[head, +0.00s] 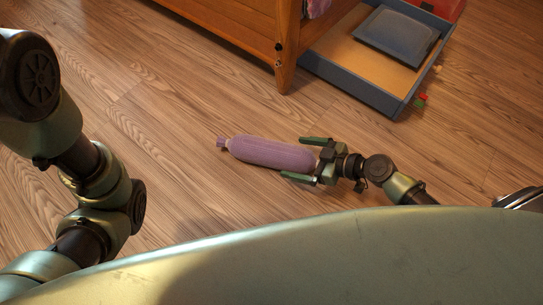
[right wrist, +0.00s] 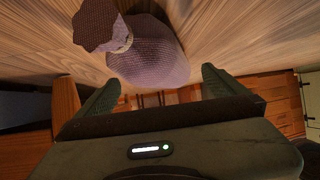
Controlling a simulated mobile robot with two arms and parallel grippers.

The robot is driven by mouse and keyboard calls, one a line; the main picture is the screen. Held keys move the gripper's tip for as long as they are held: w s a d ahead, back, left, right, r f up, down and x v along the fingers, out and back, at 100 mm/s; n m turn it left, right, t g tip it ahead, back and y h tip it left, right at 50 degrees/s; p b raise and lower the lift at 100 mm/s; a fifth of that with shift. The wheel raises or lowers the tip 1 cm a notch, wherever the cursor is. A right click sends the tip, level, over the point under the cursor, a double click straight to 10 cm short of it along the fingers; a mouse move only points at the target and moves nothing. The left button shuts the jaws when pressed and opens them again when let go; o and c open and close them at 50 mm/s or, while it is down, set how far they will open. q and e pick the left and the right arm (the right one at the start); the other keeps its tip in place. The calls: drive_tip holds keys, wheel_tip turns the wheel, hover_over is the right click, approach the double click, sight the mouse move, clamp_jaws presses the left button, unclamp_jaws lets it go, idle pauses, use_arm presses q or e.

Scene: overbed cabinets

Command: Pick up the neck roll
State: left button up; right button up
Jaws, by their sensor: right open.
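The neck roll (head: 265,151) is a purple, knitted-looking cylinder with a narrow tied end at the left. It lies on its side on the wooden floor. My right gripper (head: 292,158) is at the roll's right end. Its two fingers are open and spread on either side of that end, not closed on it. In the right wrist view the roll (right wrist: 152,55) shows above and between the open fingers (right wrist: 157,88), its tied end toward the top left. Whether the fingers touch it I cannot tell. My left arm shows at the left, but its gripper is out of view.
A wooden bed or cabinet frame with a corner post (head: 287,62) stands at the top. An open blue-grey drawer (head: 362,88) beside it holds a dark flat case (head: 398,38). Small red and green items (head: 421,99) are at the drawer's right. Floor left of the roll is clear.

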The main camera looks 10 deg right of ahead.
sight(278, 153)
drive_tip(key=b+x, duration=0.1)
drive_tip(key=x, duration=0.3)
drive_tip(key=r+b+x, duration=0.1)
drive_tip(key=x, duration=0.1)
drive_tip(key=shift+w+a+f+b, duration=0.2)
drive_tip(key=shift+w+a+b, duration=0.1)
drive_tip(key=shift+a, duration=0.2)
